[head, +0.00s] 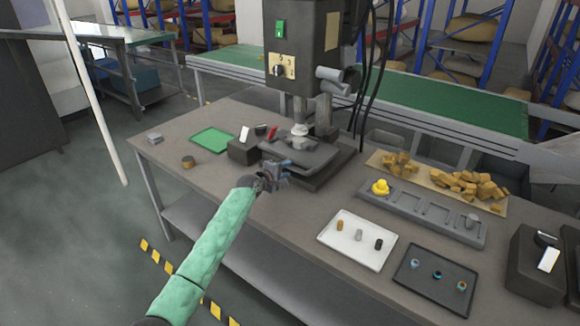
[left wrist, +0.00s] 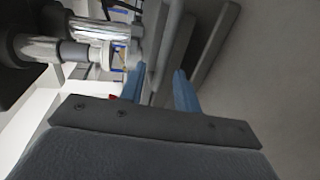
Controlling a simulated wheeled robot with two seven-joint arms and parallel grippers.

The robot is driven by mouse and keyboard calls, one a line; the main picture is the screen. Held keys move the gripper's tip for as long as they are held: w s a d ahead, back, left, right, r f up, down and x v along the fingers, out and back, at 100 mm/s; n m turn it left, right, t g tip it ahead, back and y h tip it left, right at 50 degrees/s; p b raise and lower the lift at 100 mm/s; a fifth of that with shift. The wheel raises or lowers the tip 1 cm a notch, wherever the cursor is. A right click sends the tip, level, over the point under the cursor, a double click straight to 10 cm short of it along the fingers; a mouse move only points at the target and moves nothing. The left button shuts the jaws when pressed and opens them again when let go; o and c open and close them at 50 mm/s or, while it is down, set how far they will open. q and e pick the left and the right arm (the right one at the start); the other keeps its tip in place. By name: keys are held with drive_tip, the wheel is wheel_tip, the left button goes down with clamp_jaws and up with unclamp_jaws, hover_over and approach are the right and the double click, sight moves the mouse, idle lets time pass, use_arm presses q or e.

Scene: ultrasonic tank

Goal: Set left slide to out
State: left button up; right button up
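My left gripper (head: 284,172) is in front of the drill-press-like machine, close to the front edge of its dark table (head: 318,168). In the left wrist view its two blue fingers (left wrist: 162,88) stand apart, with a grey bar of the machine seen beyond and between them; I cannot tell if they touch it. A dark box (head: 243,152) with an upright white plate (head: 244,133) stands left of the machine, behind the gripper. A similar dark box (head: 532,272) with a white plate (head: 549,260) stands at the far right. Neither is clearly marked as a slide. My right gripper is not in view.
A green mat (head: 211,140) and a small brown cylinder (head: 188,162) lie on the bench's left. A white tray (head: 340,258), a black tray (head: 412,292), a grey rack (head: 440,222) and yellow-brown blocks (head: 468,184) fill the right. The machine's column rises behind the gripper.

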sight(289, 168)
use_arm(q)
drive_tip(key=shift+x, duration=1.65)
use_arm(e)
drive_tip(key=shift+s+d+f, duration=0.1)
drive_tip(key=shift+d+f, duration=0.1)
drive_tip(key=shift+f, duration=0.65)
use_arm(q)
drive_tip(key=shift+a+f, duration=0.1)
clamp_jaws()
